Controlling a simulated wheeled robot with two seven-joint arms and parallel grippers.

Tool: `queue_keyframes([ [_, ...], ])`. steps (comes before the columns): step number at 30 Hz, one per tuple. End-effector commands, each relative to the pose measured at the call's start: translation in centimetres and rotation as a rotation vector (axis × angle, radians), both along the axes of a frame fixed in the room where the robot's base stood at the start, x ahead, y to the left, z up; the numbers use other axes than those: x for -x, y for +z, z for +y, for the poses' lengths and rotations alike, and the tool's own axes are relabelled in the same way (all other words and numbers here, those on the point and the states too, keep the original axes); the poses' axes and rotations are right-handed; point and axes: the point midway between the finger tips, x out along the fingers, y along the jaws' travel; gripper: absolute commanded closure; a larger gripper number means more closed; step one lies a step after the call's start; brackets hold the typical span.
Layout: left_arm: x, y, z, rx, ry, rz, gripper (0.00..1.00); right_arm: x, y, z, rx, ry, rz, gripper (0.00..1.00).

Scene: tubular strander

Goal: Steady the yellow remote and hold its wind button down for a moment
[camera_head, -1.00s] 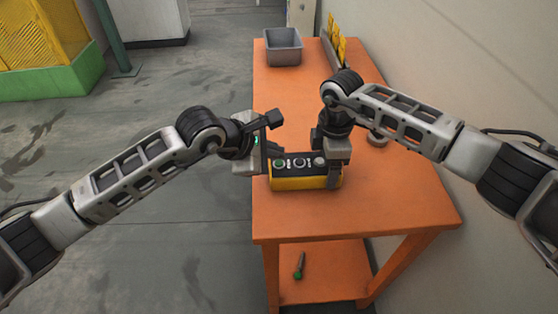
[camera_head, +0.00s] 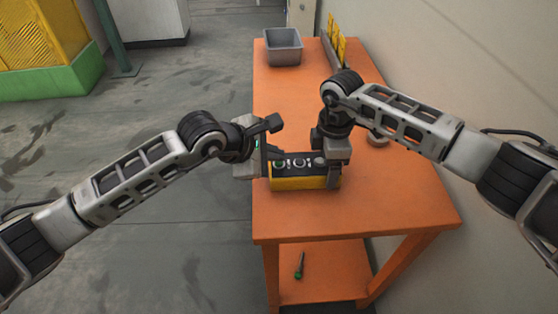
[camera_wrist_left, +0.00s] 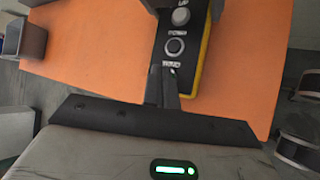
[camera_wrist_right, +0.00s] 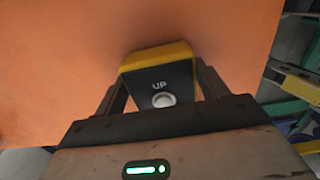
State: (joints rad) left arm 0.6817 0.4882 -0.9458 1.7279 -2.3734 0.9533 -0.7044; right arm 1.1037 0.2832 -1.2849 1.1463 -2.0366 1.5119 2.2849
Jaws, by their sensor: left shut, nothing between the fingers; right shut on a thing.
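The yellow remote (camera_head: 303,183) with a black button face is on the orange table near its left edge. My right gripper (camera_head: 332,172) is shut across the remote's right end. The right wrist view shows its two fingers (camera_wrist_right: 160,88) on either side of the end with the UP button (camera_wrist_right: 163,99). My left gripper (camera_head: 264,162) is shut and empty at the remote's left end. In the left wrist view its closed fingertips (camera_wrist_left: 163,80) are over the WIND end and hide the button there. Whether they touch or press it cannot be told.
The orange table (camera_head: 400,205) has free room in front and to the right. A grey bin (camera_head: 284,48) stands at the far end. A round grey item (camera_head: 377,140) lies behind my right gripper. A green-tipped tool (camera_head: 299,266) lies on the lower shelf.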

Motion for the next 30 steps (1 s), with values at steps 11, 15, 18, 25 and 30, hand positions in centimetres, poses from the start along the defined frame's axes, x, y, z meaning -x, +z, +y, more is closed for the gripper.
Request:
queue_keyframes([
  [11,0.01,-0.45,-0.03,0.0,0.0,0.0,1.0,-0.05,0.1,0.04,-0.001,0.0,-0.002,0.6],
  [15,0.01,-0.64,-0.02,0.0,-0.001,0.001,1.0,-0.05,0.1,0.04,-0.001,0.0,-0.002,0.6],
  [18,0.02,-0.78,0.0,-0.001,0.0,0.001,1.0,-0.05,0.1,0.04,-0.001,0.0,-0.002,0.6],
  [25,0.02,-0.85,0.02,-0.002,0.0,0.002,1.0,-0.05,0.1,0.04,-0.002,0.001,-0.002,0.6],
  [30,0.04,-0.87,0.02,-0.002,0.0,0.002,1.0,-0.04,0.1,0.05,-0.002,0.001,-0.002,0.6],
])
